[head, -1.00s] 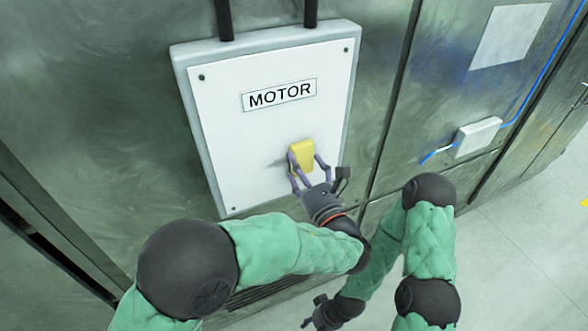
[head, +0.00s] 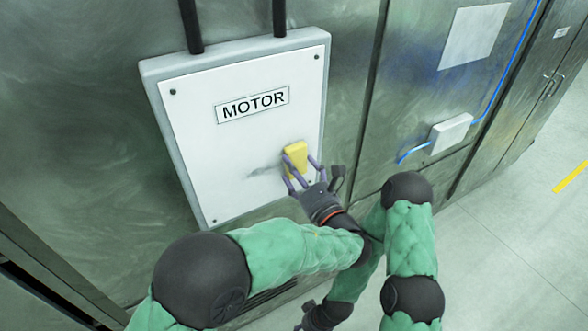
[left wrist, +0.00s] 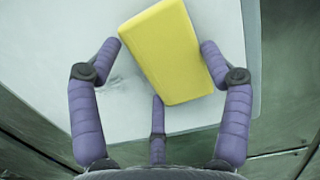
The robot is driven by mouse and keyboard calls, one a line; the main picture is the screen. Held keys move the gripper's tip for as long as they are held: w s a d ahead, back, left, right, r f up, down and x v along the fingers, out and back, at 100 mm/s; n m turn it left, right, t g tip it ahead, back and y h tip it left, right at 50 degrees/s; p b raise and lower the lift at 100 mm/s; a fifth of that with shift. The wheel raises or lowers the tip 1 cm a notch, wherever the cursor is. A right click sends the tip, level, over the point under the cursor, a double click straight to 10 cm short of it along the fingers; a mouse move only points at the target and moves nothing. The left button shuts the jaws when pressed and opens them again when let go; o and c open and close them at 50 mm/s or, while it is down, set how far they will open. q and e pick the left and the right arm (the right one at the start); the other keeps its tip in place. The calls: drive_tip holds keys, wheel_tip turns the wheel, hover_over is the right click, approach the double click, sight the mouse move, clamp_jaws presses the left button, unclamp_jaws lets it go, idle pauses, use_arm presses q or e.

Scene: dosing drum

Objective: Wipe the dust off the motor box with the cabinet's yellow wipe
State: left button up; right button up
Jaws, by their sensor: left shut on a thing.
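The motor box (head: 225,150) is a white panel with a grey rim and a MOTOR label, mounted on the metal cabinet wall. A grey dust smear (head: 262,170) marks its lower right part, and it also shows in the left wrist view (left wrist: 113,82). My left gripper (head: 300,172) is shut on the yellow wipe (head: 295,156), just right of the smear. In the left wrist view the wipe (left wrist: 168,52) sits tilted between the purple fingers, over the panel; contact is hard to judge. My right gripper (head: 322,316) hangs low at the bottom, its fingers unclear.
Two dark conduits (head: 190,25) enter the box from above. A small white box (head: 452,133) with a blue cable is on the wall to the right, below a pale plate (head: 474,36). Open floor (head: 520,240) lies at lower right.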

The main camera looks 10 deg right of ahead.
sight(235, 179)
use_arm(q)
drive_tip(key=shift+a, duration=0.15)
drive_tip(key=shift+s+a+p, duration=0.1)
drive_tip(key=shift+s+a, duration=0.6)
drive_tip(key=shift+a, duration=1.5)
drive_tip(key=shift+s+a+p, duration=0.1)
drive_tip(key=shift+s+a, duration=0.6)
drive_tip(key=shift+a, duration=1.55)
drive_tip(key=shift+s+a+p, duration=0.1)
drive_tip(key=shift+s+a, duration=0.6)
drive_tip(key=shift+a, duration=1.5)
drive_tip(key=shift+v, duration=0.9)
drive_tip(key=shift+r+p+v, duration=0.15)
drive_tip(key=shift+r+v, duration=0.05)
drive_tip(key=shift+v, duration=0.85)
drive_tip(key=shift+r+p+v, duration=0.15)
drive_tip(key=shift+r+v, duration=0.05)
drive_tip(key=shift+v, duration=0.8)
drive_tip(key=v, duration=0.3)
drive_tip(key=shift+r, duration=0.2)
